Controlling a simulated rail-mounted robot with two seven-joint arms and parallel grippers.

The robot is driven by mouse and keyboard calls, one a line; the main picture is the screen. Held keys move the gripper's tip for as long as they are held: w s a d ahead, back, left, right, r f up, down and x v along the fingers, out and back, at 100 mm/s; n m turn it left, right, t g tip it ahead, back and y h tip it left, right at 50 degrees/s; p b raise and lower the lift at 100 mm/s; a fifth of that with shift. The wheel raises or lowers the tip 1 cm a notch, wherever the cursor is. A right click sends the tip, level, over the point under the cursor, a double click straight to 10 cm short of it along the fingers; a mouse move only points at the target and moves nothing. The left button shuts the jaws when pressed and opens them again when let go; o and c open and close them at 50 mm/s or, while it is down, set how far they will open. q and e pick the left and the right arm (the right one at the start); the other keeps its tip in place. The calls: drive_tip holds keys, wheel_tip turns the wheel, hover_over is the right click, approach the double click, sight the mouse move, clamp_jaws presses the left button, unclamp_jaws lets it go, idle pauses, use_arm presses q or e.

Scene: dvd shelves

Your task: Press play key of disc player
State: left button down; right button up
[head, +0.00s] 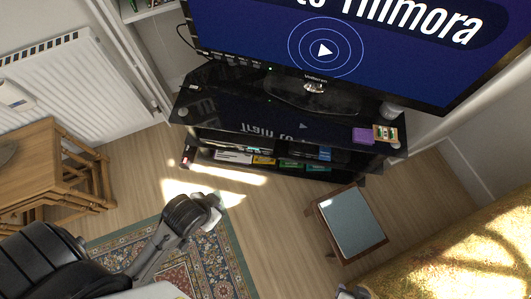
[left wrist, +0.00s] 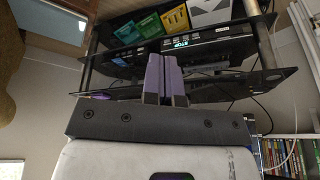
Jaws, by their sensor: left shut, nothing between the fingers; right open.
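The disc player (left wrist: 180,45) is a dark, flat box with a small lit display. It shows in the left wrist view, which looks upside down, inside the black media stand (head: 185,108). My left gripper (left wrist: 164,58) is shut and empty. In the left wrist view its fingers overlap the stand's shelves just below the player's front; I cannot tell whether they touch. In the head view my left arm reaches in front of the stand, with its wrist hiding most of the fingers. My right gripper (head: 350,292) is open, cut off at the bottom edge. The play key cannot be made out.
The television (head: 330,50) on the stand shows a play symbol. Colored cases (left wrist: 175,20) lie on a shelf by the player. A purple box (head: 363,135) sits on the stand top. A small stool (head: 350,220) stands in front. Nesting tables (head: 45,165) are at left, the sofa (head: 460,250) at right.

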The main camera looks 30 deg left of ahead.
use_arm(q)
drive_tip(key=w+a+f+m+t+b, duration=0.25)
drive_tip(key=w+f+b, duration=0.4)
drive_tip(key=f, duration=0.65)
drive_tip(key=w+a+f+m+t+b, duration=0.1)
drive_tip(key=w+a+f+b, duration=0.2)
drive_tip(key=w+f+b, duration=0.7)
drive_tip(key=w+a+f+m+t+b, duration=0.15)
drive_tip(key=f+b, duration=0.35)
drive_tip(key=f, duration=1.1)
wheel_tip(320, 180, up, 8)
drive_tip(key=d+m+t+h, duration=0.1)
drive_tip(key=m+t+h, duration=0.4)
drive_tip(key=t+h, duration=0.2)
drive_tip(key=shift+w+d+t+h, duration=0.25)
drive_tip(key=shift+d+t+h, duration=0.15)
drive_tip(key=shift+t, duration=0.8)
